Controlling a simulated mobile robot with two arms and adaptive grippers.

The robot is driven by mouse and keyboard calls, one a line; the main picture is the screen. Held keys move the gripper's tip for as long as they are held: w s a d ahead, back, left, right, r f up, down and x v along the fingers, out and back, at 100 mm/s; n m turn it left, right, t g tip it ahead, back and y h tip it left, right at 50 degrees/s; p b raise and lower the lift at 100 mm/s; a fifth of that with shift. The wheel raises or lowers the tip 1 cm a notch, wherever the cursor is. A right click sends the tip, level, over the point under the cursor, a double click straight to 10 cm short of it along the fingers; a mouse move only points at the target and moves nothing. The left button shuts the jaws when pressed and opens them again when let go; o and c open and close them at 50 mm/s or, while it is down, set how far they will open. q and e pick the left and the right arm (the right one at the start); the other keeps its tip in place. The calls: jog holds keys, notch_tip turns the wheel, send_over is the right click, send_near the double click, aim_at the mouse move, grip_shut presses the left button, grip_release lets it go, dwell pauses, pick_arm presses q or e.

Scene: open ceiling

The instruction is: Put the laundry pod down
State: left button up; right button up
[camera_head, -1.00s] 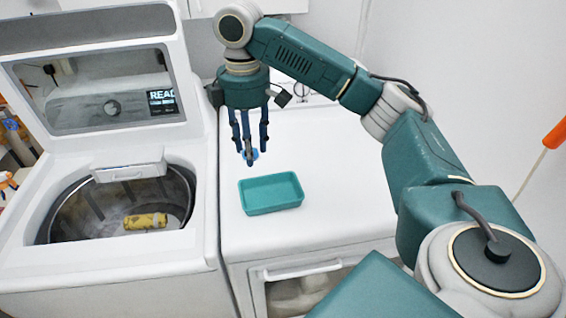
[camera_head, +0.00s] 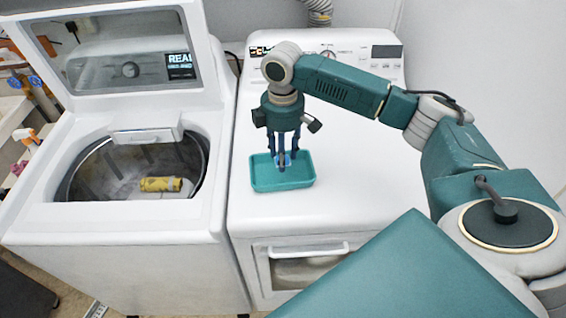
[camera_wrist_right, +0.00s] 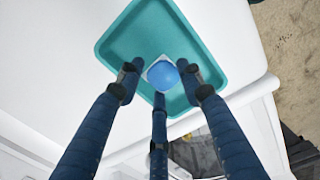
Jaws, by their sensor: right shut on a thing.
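The laundry pod is a small blue-and-white pod. It shows in the right wrist view (camera_wrist_right: 163,74) between the fingertips of my right gripper (camera_wrist_right: 163,82). In the head view the right gripper (camera_head: 283,160) points down over the teal tray (camera_head: 285,184), with its fingers shut on the pod (camera_head: 280,158). The tray sits on top of the white dryer. The tray's floor lies behind the pod in the wrist view; whether the pod touches it I cannot tell. My left gripper is not in view.
The white dryer top (camera_head: 365,180) is clear around the tray. The open washer (camera_head: 150,220) stands to the left, with a yellow rolled item (camera_head: 160,184) in its drum. The dryer's control panel (camera_head: 370,55) is behind my right arm.

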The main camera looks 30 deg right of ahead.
jog(key=shift+a+f, duration=0.1)
jog(key=shift+f, duration=0.15)
notch_tip(320, 180, down, 4)
jog(key=shift+a+r+p, duration=0.15)
jog(key=shift+r+p, duration=0.1)
jog(key=shift+p, duration=0.25)
jog(key=shift+f, duration=0.3)
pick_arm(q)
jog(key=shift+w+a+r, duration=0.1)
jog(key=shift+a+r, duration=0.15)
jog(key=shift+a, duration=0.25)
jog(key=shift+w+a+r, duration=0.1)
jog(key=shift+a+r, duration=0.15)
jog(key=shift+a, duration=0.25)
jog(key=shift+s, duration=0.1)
pick_arm(e)
jog(key=o, duration=0.9)
jog(key=shift+c, duration=0.2)
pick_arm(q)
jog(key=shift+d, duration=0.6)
pick_arm(e)
jog(key=shift+o, duration=0.2)
